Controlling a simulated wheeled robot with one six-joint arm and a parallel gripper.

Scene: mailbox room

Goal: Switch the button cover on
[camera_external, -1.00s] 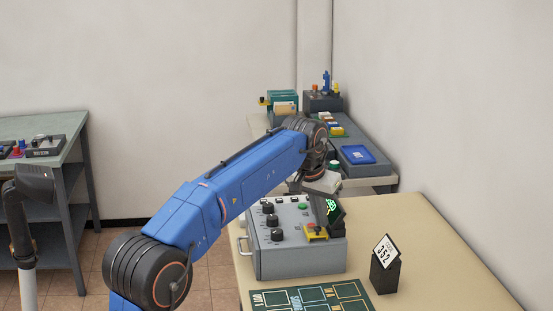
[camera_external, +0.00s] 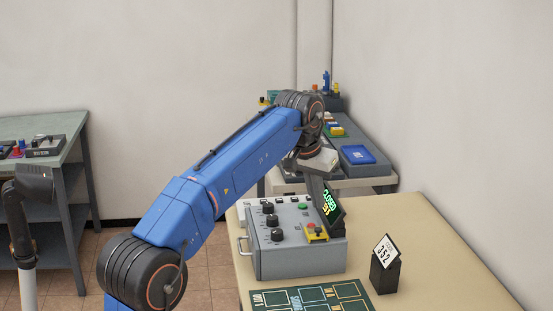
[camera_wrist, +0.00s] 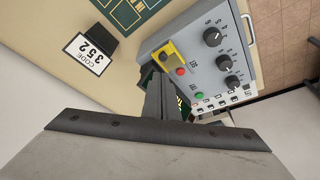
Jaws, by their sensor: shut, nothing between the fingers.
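The grey control box (camera_external: 300,260) stands on the cream table. Its yellow button cover piece (camera_external: 316,232) sits at the box's right front, with a red button (camera_external: 310,226) beside it. In the wrist view the yellow piece (camera_wrist: 172,54) has a dark knob on it, and the red button (camera_wrist: 180,71) shows uncovered next to it. My gripper (camera_wrist: 152,75) is shut and empty. Its fingers overlap the box's edge near the yellow piece in the wrist view; contact cannot be told. In the external view they are above the box, partly beside the dark display.
The display (camera_external: 332,206) shows green lettering that looks like "CLOSED". The box also has black knobs (camera_external: 272,220) and a green button (camera_external: 303,206). A dark holder with a code card (camera_external: 384,270) stands to the right. A green marked mat (camera_external: 315,297) lies in front.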

